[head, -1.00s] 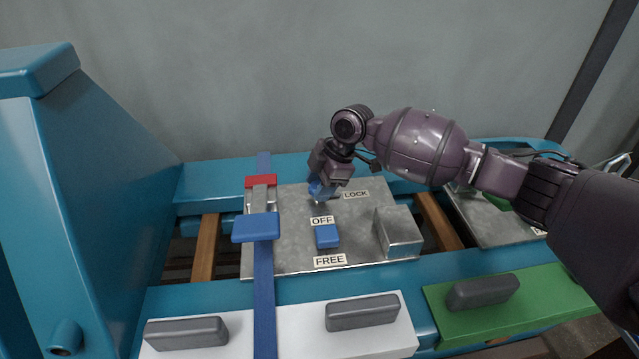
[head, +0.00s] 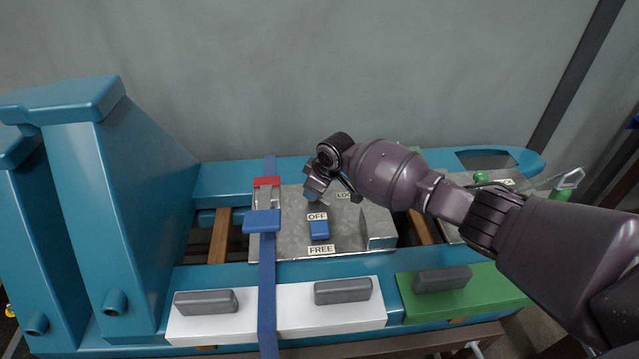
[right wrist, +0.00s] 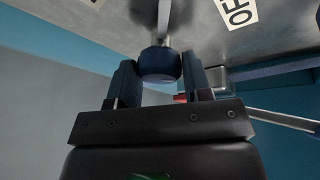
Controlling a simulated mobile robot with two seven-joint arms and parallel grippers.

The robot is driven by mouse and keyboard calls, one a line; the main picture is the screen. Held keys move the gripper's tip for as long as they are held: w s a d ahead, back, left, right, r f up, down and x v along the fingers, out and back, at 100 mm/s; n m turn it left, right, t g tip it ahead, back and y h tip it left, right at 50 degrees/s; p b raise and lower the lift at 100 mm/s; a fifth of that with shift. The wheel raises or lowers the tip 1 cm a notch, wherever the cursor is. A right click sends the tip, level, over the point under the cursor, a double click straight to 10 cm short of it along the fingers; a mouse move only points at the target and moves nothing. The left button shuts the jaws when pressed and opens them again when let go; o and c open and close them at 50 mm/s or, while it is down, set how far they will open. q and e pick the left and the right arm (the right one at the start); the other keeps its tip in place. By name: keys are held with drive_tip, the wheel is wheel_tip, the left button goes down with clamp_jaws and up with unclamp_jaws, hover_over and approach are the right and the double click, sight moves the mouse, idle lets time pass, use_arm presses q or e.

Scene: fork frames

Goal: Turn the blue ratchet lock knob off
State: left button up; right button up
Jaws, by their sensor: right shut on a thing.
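The blue ratchet lock knob (right wrist: 160,64) is a dark blue round-edged piece on a thin stem, between the two finger pads of my right gripper (right wrist: 158,80) in the right wrist view. My right gripper (head: 314,190) is shut on it. In the head view a bit of blue knob (head: 311,196) shows under the fingers, above the metal panel (head: 345,232). The OFF label (head: 317,216) is just below the gripper, and the LOCK label (head: 344,195) is to its right, partly hidden by my wrist. My left gripper is out of view.
A blue block (head: 319,230) sits between OFF and the FREE label (head: 321,249). A blue strap with a wide blue piece (head: 262,221) and a red piece (head: 267,181) runs along the panel's left. A metal block (head: 380,228) stands at right. Grey handles (head: 343,291) are in front.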

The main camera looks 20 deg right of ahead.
drive_tip(key=shift+a+r+m+t+h+p, duration=0.25)
drive_tip(key=shift+r+m+p, duration=0.3)
drive_tip(key=shift+m, duration=0.45)
drive_tip(key=shift+f+m+h+p, duration=0.2)
drive_tip(key=shift+m+h+p, duration=0.25)
drive_tip(key=shift+m+p, duration=0.35)
drive_tip(key=m+h, duration=0.1)
drive_tip(key=m, duration=0.1)
drive_tip(key=shift+f+m+p, duration=0.2)
drive_tip(key=shift+m+p, duration=0.2)
drive_tip(key=shift+f+m+h+p, duration=0.15)
drive_tip(key=shift+m+h+p, duration=0.2)
drive_tip(key=shift+m, duration=0.75)
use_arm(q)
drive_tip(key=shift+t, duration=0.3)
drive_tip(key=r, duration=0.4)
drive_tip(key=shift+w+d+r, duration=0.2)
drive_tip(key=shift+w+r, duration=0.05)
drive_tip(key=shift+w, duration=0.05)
use_arm(e)
drive_tip(key=shift+m, duration=0.3)
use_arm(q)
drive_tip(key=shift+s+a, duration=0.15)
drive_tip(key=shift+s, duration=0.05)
use_arm(e)
drive_tip(key=shift+d+f+h, duration=0.1)
drive_tip(key=shift+h, duration=0.15)
